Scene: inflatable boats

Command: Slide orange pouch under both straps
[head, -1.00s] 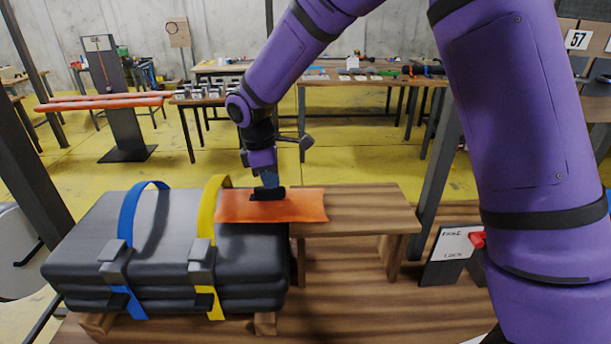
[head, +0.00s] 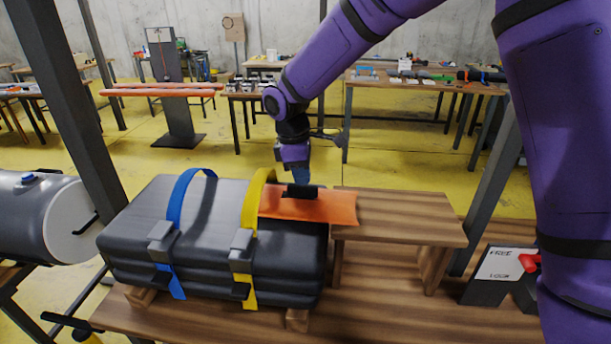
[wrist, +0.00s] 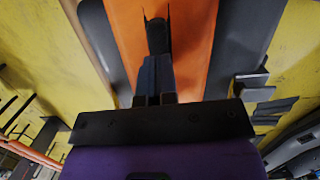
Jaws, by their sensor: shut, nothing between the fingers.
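The orange pouch (head: 335,208) lies flat, mostly on the right end of the dark grey folded bundle (head: 215,215), its right end over the wooden shelf. Its left end meets the yellow strap (head: 249,235); I cannot tell how far it reaches beneath. The blue strap (head: 176,205) stands as a loop farther left, clear of the pouch. Both straps arch above the bundle. My gripper (head: 301,178) is shut and empty, pointing down at the black handle (head: 302,191) on the pouch. In the wrist view the fingers (wrist: 155,78) are at the handle (wrist: 157,35); contact is unclear.
The wooden shelf (head: 410,218) adjoins the bundle on the right. A sign with a red knob (head: 497,264) stands at the lower right. Dark posts (head: 75,110) rise on both sides. A grey tank (head: 45,215) is at the left. Bare wooden bench lies in front.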

